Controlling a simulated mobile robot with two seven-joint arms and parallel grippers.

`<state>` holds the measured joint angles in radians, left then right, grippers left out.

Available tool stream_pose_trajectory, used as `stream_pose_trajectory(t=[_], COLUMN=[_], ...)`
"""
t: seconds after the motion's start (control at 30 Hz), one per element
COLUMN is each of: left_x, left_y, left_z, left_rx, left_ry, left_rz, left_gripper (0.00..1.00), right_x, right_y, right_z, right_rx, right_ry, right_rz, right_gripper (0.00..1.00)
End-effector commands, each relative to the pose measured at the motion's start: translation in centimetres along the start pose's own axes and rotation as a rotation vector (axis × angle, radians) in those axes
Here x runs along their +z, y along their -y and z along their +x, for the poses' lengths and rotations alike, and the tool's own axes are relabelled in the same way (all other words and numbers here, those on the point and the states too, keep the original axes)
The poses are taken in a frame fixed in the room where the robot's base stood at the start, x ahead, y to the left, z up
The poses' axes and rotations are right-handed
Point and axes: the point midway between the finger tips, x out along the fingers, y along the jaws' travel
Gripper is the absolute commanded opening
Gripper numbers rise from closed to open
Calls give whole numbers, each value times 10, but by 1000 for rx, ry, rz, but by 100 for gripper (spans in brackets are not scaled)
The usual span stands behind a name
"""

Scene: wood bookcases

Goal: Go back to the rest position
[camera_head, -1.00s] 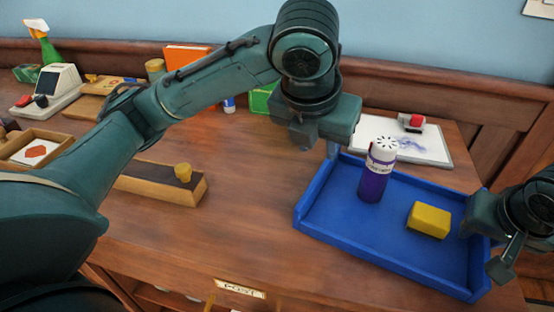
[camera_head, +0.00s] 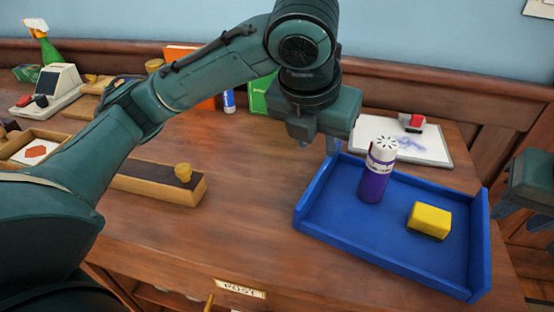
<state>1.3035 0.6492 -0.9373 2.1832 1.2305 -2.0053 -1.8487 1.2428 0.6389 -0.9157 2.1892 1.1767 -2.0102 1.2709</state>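My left gripper (camera_head: 318,139) hangs from the arm that comes in from the left. It is above the table, by the back left corner of the blue tray, with its fingers apart and nothing seen between them. My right gripper (camera_head: 523,215) is at the right edge, just outside the tray's right wall and partly cut off by the frame. Its fingers look apart and empty. A purple canister with a white top (camera_head: 377,172) stands upright in the blue tray (camera_head: 335,220). A yellow block (camera_head: 429,220) lies in the tray, right of the canister.
A white pad (camera_head: 436,148) with a red-handled stamp (camera_head: 411,122) lies behind the tray. A wooden block with a knob (camera_head: 160,184) lies left of centre. A scale-like device (camera_head: 55,90), spray bottle (camera_head: 40,38) and wooden box (camera_head: 40,148) are at left. The front middle of the table is clear.

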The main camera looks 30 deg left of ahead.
Motion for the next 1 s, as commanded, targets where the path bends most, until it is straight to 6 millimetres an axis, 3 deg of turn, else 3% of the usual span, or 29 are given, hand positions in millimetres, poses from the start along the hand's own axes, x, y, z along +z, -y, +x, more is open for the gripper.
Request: stream_pose_trajectory(t=[0.67,0.77,1.0], left_x=[1,5,25], left_y=[0,0,0], left_z=[-2,-13,-60], left_rx=[0,0,0], left_ry=[0,0,0], left_rz=[0,0,0], left_gripper=[33,33,33], right_x=[0,-5,-25], right_y=[0,0,0], right_z=[-7,-18,-66], right_rx=[0,0,0], right_ry=[1,0,0], right_rz=[0,0,0], right_gripper=[33,33,33])
